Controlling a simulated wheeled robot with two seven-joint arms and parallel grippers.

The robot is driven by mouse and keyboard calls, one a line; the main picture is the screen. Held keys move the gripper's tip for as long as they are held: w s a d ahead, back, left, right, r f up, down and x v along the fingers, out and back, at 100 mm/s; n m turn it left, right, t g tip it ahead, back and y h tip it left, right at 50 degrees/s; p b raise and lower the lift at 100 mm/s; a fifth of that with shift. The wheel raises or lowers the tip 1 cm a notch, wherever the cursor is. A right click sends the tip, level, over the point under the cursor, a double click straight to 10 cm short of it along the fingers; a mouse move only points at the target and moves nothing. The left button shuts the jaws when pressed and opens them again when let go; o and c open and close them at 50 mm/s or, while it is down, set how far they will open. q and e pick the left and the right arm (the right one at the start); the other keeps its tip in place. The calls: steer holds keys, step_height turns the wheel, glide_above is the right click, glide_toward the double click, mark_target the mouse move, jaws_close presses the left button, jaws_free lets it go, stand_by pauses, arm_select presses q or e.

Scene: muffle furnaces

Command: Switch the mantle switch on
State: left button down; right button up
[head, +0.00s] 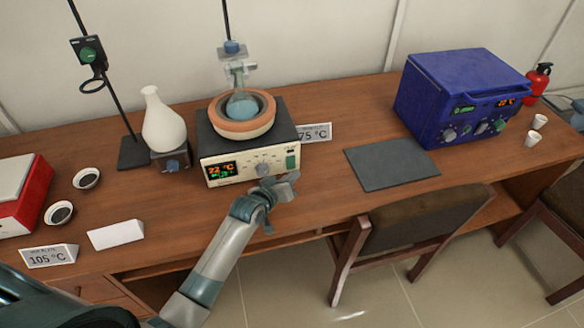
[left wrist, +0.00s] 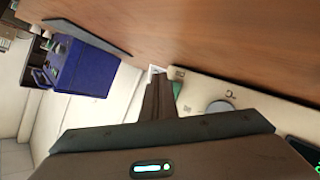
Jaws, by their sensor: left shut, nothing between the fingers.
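The heating mantle (head: 206,176) stands on the bench with a round flask (head: 242,104) in its orange-rimmed bowl (head: 240,130). Its cream front panel has a lit display (head: 220,169), a grey knob (head: 263,170) and a green switch (head: 292,162) at the right end. My left gripper (head: 293,178) is shut and empty, just in front of and below the switch. In the left wrist view, my shut fingers (left wrist: 159,95) partly cover the green switch (left wrist: 177,89), beside the knob (left wrist: 219,106). I cannot tell whether they touch it or which way it is set.
A 75 °C sign (head: 315,132) stands right of the mantle, and a white vase-shaped flask (head: 163,122) stands left. A dark mat (head: 391,165) and a blue device (head: 462,90) are farther right. A chair (head: 425,216) is at the bench front.

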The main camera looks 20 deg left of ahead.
arm_select(q)
steer(key=shift+w+a, duration=0.1)
steer(key=shift+w, duration=0.1)
steer(key=shift+w+a, duration=0.15)
stand_by(0.3)
steer(key=shift+w+a, duration=0.2)
steer(key=shift+w, duration=0.1)
stand_by(0.7)
steer(key=shift+s+d, duration=0.1)
steer(key=shift+s, duration=0.05)
steer(key=shift+s+d+p, duration=0.2)
steer(key=shift+s+p, duration=0.1)
steer(key=shift+p, duration=0.3)
steer(key=shift+s+d, duration=0.2)
steer(key=shift+s, duration=0.05)
